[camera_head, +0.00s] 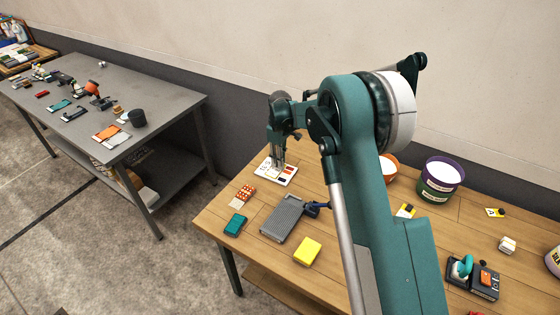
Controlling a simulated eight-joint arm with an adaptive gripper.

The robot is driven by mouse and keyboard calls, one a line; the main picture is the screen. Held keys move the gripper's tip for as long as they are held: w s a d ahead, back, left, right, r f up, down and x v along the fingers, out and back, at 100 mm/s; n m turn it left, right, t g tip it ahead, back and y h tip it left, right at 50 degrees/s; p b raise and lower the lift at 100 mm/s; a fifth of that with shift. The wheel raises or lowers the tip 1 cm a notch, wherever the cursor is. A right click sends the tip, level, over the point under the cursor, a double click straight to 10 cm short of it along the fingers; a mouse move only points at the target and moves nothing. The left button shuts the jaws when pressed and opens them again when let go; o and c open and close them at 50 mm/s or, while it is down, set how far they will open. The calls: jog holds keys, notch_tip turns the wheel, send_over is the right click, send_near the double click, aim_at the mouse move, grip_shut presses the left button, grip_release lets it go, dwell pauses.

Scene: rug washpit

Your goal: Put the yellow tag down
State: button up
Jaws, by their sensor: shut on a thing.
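My gripper (278,162) points down just above a white board (289,180) with red and dark marks or pieces on it, at the back left of the wooden table. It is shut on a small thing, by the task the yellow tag. The tag itself is too small and too covered by the fingers to make out. I cannot tell whether it touches the board.
The wooden table (340,283) holds a grey ribbed block (283,218), a yellow block (307,251), a teal block (235,225) and a red dotted piece (246,192). A purple-rimmed tub (439,181) stands behind my arm. A grey workbench (170,105) is at left.

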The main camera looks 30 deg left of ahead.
jog(key=shift+f, duration=0.15)
jog(key=o, duration=0.7)
jog(key=shift+r, duration=0.2)
notch_tip(320, 180, up, 12)
dwell(0.5)
dwell(0.5)
dwell(0.3)
